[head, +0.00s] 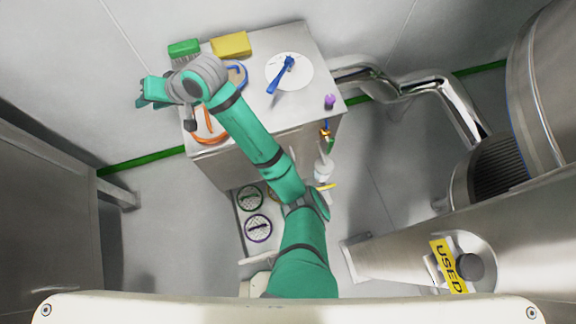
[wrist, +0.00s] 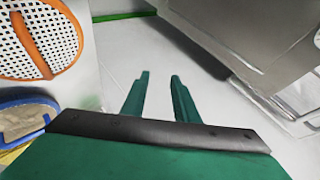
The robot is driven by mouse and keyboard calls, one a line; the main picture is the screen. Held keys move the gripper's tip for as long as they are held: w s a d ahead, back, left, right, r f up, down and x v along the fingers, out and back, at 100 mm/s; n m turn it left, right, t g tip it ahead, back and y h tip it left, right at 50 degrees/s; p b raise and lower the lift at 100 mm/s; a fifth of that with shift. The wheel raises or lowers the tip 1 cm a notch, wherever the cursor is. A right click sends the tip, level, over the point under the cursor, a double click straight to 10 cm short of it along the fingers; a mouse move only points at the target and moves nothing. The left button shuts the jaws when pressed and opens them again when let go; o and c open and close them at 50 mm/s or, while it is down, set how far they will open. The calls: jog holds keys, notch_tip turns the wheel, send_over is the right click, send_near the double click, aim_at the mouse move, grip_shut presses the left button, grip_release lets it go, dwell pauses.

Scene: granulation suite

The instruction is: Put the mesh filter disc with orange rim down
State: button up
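The mesh filter disc with orange rim (head: 207,137) lies on the steel cabinet top (head: 262,118) near its left front edge, partly covered by my arm in the head view. In the wrist view the disc (wrist: 48,40) is at the upper left, with white perforated mesh and an orange band across it. My gripper (head: 146,97) reaches out past the cabinet's left edge, apart from the disc. In the wrist view my gripper (wrist: 160,82) shows two separated fingers with nothing between them, over the grey floor.
A blue-rimmed disc (head: 241,72), green brush (head: 184,48), yellow sponge (head: 230,44), white plate (head: 301,73) with a blue tool (head: 281,78) and purple piece (head: 330,101) stand on the cabinet. Green-rimmed (head: 249,197) and purple-rimmed (head: 258,228) discs lie in a low tray below.

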jog(key=y, duration=0.1)
jog(key=m+t+h, duration=0.2)
jog(key=m+t, duration=0.5)
jog(key=t, duration=0.3)
send_over(203, 139)
notch_tip(203, 139, down, 9)
jog(key=shift+s+f, duration=0.1)
jog(key=s+d+f+t+h, duration=0.1)
jog(key=s+d+f+h, duration=0.25)
jog(key=s+d, duration=0.6)
jog(key=s+d+f+t+h, duration=0.15)
jog(key=s+d+h, duration=0.25)
jog(key=s+d, duration=0.55)
jog(key=s+d+r+n+h, duration=0.1)
jog(key=s+d+r+n, duration=0.3)
jog(key=s+d, duration=0.3)
jog(key=shift+s, duration=0.8)
jog(key=shift+a+h, duration=0.2)
jog(key=shift+h, duration=0.05)
